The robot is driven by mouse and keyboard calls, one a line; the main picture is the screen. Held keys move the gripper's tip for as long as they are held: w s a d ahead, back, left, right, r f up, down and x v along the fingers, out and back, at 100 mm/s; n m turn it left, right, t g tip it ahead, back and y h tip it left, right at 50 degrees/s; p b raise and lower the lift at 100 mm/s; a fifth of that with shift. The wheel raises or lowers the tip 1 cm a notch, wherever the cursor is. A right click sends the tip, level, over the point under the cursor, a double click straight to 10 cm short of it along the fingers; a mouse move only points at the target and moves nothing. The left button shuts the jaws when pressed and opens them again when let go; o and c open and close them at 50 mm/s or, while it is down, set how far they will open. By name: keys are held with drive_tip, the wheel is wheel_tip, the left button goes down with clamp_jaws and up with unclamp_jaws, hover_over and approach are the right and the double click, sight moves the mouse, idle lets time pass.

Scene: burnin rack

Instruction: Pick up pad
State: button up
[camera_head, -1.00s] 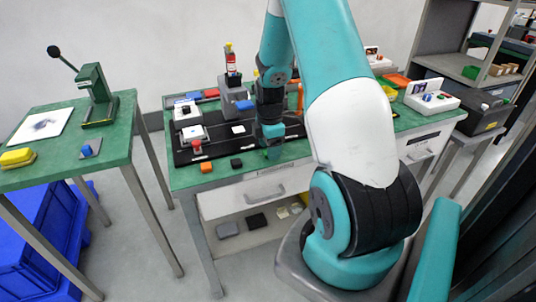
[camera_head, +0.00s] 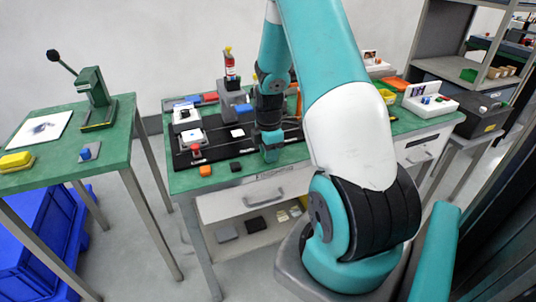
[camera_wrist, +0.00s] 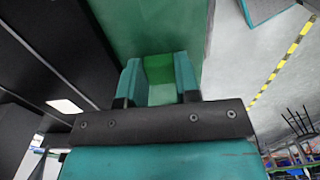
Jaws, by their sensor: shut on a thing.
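My gripper (camera_wrist: 158,85) points down over the front edge of the green bench, and its two teal fingers show in the wrist view. A bright green piece (camera_wrist: 158,66) sits between the fingertips, with the gripper shut on it. It looks like the pad, but its full outline is hidden and it blends with the green bench top. In the head view my gripper (camera_head: 270,155) is right of a small black block, and the held piece cannot be made out there.
A second green table (camera_head: 110,150) with a lever press (camera_head: 95,100) stands left.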

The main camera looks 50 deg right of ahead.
wheel_tip(320, 180, up, 20)
drive_tip(key=shift+p, duration=0.3)
